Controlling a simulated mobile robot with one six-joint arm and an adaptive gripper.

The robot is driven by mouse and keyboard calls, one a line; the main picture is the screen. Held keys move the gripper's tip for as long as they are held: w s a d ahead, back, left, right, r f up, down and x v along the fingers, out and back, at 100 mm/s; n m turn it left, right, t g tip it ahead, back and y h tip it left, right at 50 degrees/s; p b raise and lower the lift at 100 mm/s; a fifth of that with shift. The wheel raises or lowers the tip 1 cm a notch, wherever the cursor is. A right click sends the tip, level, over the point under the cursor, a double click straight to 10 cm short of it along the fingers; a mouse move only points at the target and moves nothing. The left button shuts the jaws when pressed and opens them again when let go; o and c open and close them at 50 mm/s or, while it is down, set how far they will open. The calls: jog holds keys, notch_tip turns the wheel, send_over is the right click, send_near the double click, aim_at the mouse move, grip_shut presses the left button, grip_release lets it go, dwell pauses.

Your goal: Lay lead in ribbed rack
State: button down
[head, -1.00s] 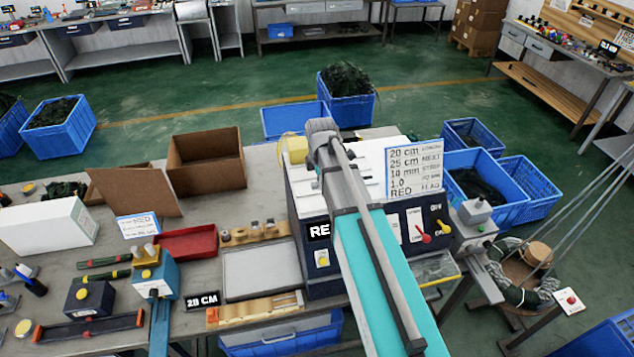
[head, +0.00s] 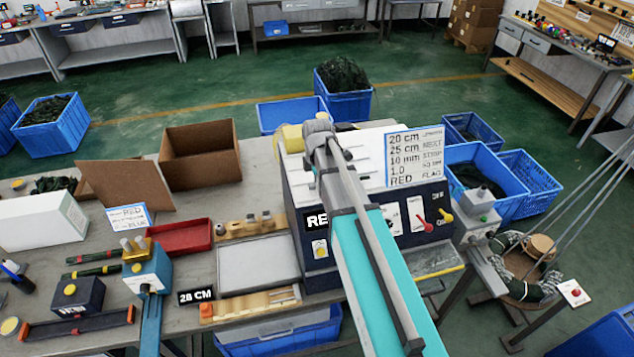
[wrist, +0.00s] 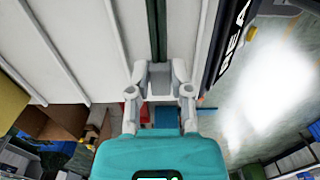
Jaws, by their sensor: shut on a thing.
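A dark green lead (wrist: 157,28) runs up from between my fingertips in the wrist view. My gripper (wrist: 160,76) is shut on it. The white ribbed surface, apparently the ribbed rack (wrist: 85,45), lies beyond my gripper, with the lead in front of it and roughly along its ribs. In the head view the white rack (head: 368,150) is on top of the dark machine, partly covered by my arm. I cannot tell whether the lead touches the rack.
The dark machine (head: 312,255) carries a switch panel and a sign card (head: 414,158). To its left are a grey tray (head: 258,264), a red tray (head: 180,238), a blue press (head: 148,270) and an open cardboard box (head: 202,160). Other dark green leads (head: 95,271) lie on the bench.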

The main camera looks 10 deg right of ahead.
jog(key=shift+f, duration=0.5)
jog(key=shift+c, duration=2.3)
grip_release()
jog(key=shift+a, duration=0.1)
